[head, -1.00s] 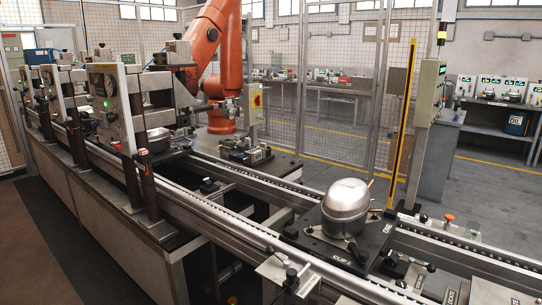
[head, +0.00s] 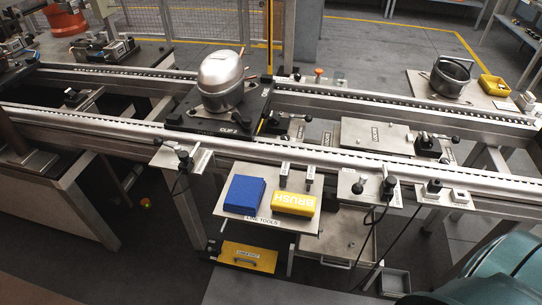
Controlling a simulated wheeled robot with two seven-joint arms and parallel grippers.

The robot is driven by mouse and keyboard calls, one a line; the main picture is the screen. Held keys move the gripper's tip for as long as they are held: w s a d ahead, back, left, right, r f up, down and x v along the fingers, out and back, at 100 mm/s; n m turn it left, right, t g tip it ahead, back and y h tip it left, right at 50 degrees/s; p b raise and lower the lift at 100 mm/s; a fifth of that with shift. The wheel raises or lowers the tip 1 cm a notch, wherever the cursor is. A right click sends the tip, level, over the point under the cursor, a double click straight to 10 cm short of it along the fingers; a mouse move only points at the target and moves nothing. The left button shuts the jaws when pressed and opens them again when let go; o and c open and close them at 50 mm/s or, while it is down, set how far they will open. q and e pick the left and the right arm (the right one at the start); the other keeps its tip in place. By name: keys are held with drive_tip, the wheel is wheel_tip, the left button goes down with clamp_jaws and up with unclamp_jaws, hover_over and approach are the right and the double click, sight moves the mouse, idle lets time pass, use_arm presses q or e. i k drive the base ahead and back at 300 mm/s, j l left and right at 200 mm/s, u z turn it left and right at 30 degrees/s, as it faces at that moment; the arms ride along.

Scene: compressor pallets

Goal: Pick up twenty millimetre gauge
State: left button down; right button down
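A small tool shelf (head: 262,240) labelled LINE TOOLS hangs at the front of the conveyor, in the middle of the head view. Two small dark upright pieces with pale tags, a left one (head: 284,174) and a right one (head: 310,178), stand at its back right. They may be gauges, but their markings are too small to read, so I cannot tell which is the twenty millimetre gauge. Neither gripper is in view.
A silver compressor (head: 220,82) stands on a black pallet (head: 190,117) on the conveyor behind the shelf. Button plates (head: 357,189) with hanging cables flank the shelf. A dark pot (head: 450,78) stands at the back right.

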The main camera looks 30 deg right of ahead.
sight(283, 174)
drive_tip(key=k+l+z, duration=0.1)
drive_tip(key=l, duration=0.25)
drive_tip(key=k+l, duration=0.2)
drive_tip(key=l, duration=0.15)
drive_tip(key=k+l+z, duration=0.15)
drive_tip(key=l, duration=0.2)
drive_tip(key=k+l, duration=0.15)
drive_tip(key=l, duration=0.2)
drive_tip(key=k+l+z, duration=0.15)
drive_tip(key=l, duration=0.25)
drive_tip(key=k+l, duration=0.1)
drive_tip(key=l, duration=0.3)
drive_tip(key=k+l+z, duration=0.15)
drive_tip(key=l, duration=0.2)
